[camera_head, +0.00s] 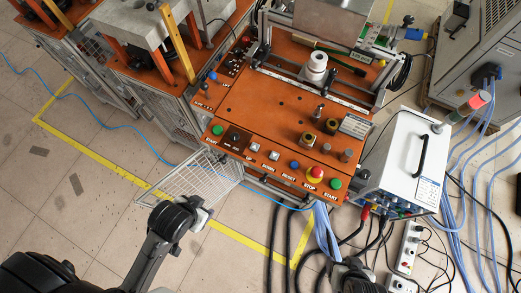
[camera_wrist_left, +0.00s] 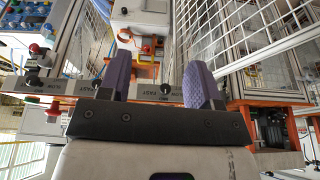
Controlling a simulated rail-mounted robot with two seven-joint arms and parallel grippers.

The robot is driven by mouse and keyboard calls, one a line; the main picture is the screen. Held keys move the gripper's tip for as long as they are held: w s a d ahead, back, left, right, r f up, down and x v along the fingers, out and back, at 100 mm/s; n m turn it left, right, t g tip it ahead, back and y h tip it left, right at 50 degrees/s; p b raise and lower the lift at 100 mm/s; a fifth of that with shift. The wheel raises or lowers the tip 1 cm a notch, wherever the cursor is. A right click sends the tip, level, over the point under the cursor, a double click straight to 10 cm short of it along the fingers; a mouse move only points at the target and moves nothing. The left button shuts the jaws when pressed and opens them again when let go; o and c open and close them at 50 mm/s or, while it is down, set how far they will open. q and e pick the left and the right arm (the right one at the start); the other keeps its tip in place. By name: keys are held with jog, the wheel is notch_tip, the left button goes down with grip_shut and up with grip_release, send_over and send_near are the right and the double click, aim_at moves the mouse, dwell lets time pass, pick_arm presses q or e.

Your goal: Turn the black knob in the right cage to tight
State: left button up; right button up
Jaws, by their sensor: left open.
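My left gripper (camera_wrist_left: 157,85) is open and empty in the left wrist view, its two purple-grey ribbed fingers spread apart. In the head view my left gripper (camera_head: 205,212) is a small pale shape at the end of the black arm, just below the open wire-mesh door (camera_head: 190,182). In the left wrist view a black knob (camera_wrist_left: 32,79) sits on a metal rail marked SLOW and FAST. It is left of the fingers and not touched. I cannot tell which one is the task's knob.
The orange machine table (camera_head: 275,105) has a row of buttons, including a red stop button (camera_head: 314,175). A white power box (camera_head: 405,155) and loose cables stand at the right. Wire mesh (camera_wrist_left: 250,35) rises close to the right finger. Tiled floor is free at the left.

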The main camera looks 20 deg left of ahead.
pick_arm(q)
notch_tip(320, 180, down, 17)
jog(key=w+d+h+b, duration=0.2)
jog(key=w+d+b, duration=0.1)
jog(key=b, duration=1.1)
jog(key=w+d+f+n+t+h+b, duration=0.2)
jog(key=w+d+f+t+h+b, duration=0.15)
jog(key=w+d+f+b, duration=0.45)
jog(key=w+d+f+n+t+h, duration=0.1)
jog(key=w+d+n+t+h, duration=0.2)
jog(key=w+n+t, duration=0.6)
jog(key=w+a+f+n+g+y, duration=0.1)
jog(key=w+a+f+n+y, duration=0.85)
jog(key=n, duration=1.05)
jog(key=w+a+f+b, duration=0.1)
jog(key=w+b, duration=0.1)
jog(key=w, duration=0.1)
jog(key=w+a+f+y+b, duration=0.1)
jog(key=w+b, duration=0.1)
jog(key=w, duration=0.1)
jog(key=w+a+f+y+b, duration=0.1)
jog(key=w+b, duration=0.1)
jog(key=w, duration=0.2)
jog(key=shift+f+g, duration=0.25)
jog(key=shift+f, duration=0.05)
jog(key=shift+b+x, duration=0.6)
jog(key=shift+x, duration=0.25)
